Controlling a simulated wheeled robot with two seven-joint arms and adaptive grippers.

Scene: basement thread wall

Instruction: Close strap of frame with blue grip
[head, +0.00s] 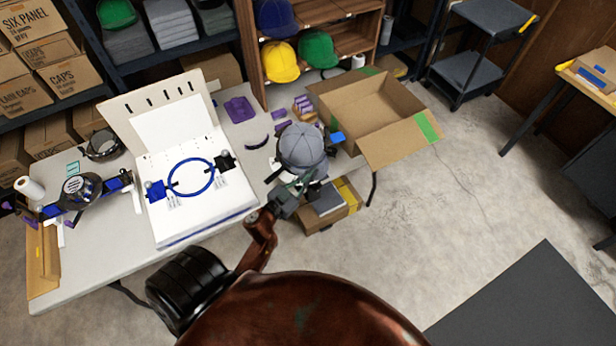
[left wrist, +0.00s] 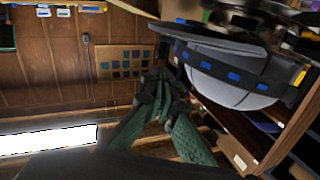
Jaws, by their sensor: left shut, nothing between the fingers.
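A grey cap (head: 303,147) sits on a frame at the right end of the table. A blue piece (head: 337,137) sticks out at its right side. My left gripper (head: 303,186) is at the cap's near side, with its green fingers shut and empty. In the left wrist view, my left gripper (left wrist: 160,85) is beside a dark strap (left wrist: 233,76) with blue squares, which curves around the pale cap (left wrist: 225,92). I cannot tell whether the strap is latched. A second frame with a dark cap (head: 80,187) and blue parts lies at the table's left end.
A white board with a blue ring (head: 191,176) takes up the table's middle. An open cardboard box (head: 385,110) stands right of the grey cap. A small box (head: 326,205) is below the cap. Purple pieces (head: 240,109) lie behind.

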